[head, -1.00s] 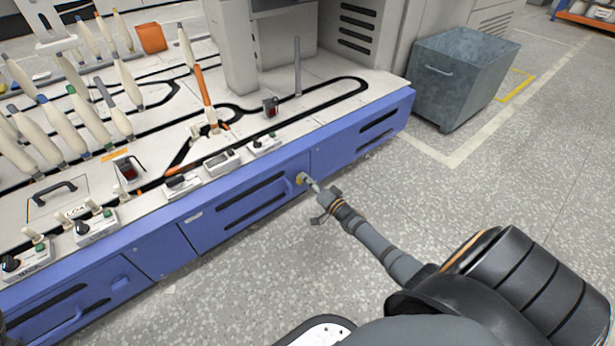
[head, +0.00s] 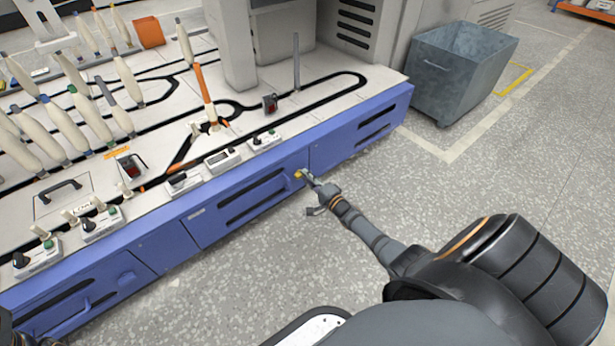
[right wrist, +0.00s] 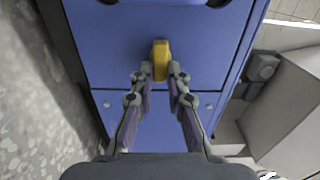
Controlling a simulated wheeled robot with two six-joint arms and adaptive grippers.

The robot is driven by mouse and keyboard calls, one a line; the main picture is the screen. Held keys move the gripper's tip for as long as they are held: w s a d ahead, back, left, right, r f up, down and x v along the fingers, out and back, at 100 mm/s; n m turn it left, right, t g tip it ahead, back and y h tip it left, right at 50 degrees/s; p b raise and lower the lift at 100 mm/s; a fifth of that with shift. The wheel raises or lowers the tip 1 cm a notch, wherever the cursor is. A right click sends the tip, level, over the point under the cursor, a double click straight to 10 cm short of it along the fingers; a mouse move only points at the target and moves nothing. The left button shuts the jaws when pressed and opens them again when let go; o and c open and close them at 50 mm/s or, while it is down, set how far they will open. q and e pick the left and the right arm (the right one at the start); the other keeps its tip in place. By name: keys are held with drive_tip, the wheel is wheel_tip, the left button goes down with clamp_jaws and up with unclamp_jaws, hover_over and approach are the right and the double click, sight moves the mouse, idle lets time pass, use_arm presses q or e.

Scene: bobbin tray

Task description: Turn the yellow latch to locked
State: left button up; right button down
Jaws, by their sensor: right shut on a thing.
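The yellow latch (right wrist: 160,60) is on the blue front panel of the machine and stands in line with the gripper in the right wrist view. In the head view only a small part of the latch (head: 298,175) shows. My right gripper (right wrist: 160,72) is shut on the latch, with one fingertip on each side of its near end. In the head view the right gripper (head: 308,179) reaches the panel from the lower right.
The blue cabinet (head: 150,250) has slotted panels and handles. Its white top holds control boxes (head: 183,181) and several bobbins (head: 65,125) at the left. A grey metal bin (head: 462,75) stands at the right on the floor. The floor in front is clear.

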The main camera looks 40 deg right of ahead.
idle(0.5)
drive_tip(key=c, duration=1.3)
unclamp_jaws()
drive_tip(key=shift+s, duration=0.1)
drive_tip(key=s, duration=0.8)
drive_tip(key=s+d, duration=0.1)
drive_tip(key=s, duration=0.2)
drive_tip(key=shift+s, duration=0.4)
